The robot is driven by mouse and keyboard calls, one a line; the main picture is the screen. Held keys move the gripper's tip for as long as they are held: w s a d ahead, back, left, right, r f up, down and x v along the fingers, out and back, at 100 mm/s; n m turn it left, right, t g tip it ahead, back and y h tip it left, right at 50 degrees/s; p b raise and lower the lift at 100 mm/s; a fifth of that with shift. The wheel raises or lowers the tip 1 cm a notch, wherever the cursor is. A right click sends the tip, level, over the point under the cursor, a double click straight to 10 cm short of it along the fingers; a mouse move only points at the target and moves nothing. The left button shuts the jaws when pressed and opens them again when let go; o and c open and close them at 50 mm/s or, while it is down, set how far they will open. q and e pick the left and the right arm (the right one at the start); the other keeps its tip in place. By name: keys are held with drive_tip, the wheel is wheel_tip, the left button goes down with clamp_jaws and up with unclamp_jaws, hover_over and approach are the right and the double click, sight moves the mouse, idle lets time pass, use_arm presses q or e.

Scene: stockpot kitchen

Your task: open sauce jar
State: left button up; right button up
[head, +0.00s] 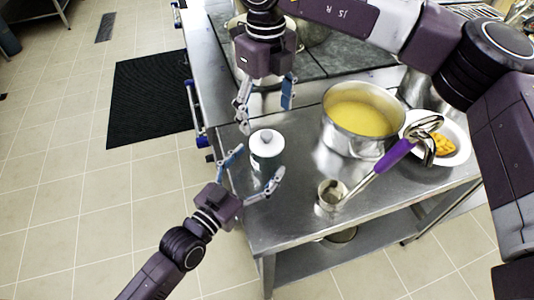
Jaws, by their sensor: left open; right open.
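The sauce jar (268,157) stands upright on the steel counter near its left edge. It has a dark green body and a white lid (266,142) with a round knob, seated on top. My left gripper (250,172) is open at the near side of the jar, with one finger to its left and one in front of its lower right. I cannot tell whether the fingers touch it. My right gripper (265,106) is open and points down, above and behind the lid in the picture. It looks empty and apart from the lid.
A steel pot (348,142) of yellow soup stands right of the jar. A white plate (462,146) with yellow food sits at the right. The counter's front is mostly clear.

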sight(267, 134)
use_arm(q)
drive_tip(key=x, duration=0.3)
drive_tip(key=shift+w+d, duration=0.1)
use_arm(e)
drive_tip(key=shift+w, duration=0.1)
use_arm(q)
drive_tip(key=shift+c, duration=0.2)
drive_tip(key=c, duration=1.8)
drive_tip(key=shift+o, duration=0.2)
use_arm(e)
drive_tip(key=shift+o, duration=0.9)
drive_tip(key=shift+r+n, duration=0.75)
drive_tip(key=shift+n, duration=0.45)
wheel_tip(267, 134, down, 9)
drive_tip(key=n, duration=0.6)
drive_tip(key=shift+r, duration=0.2)
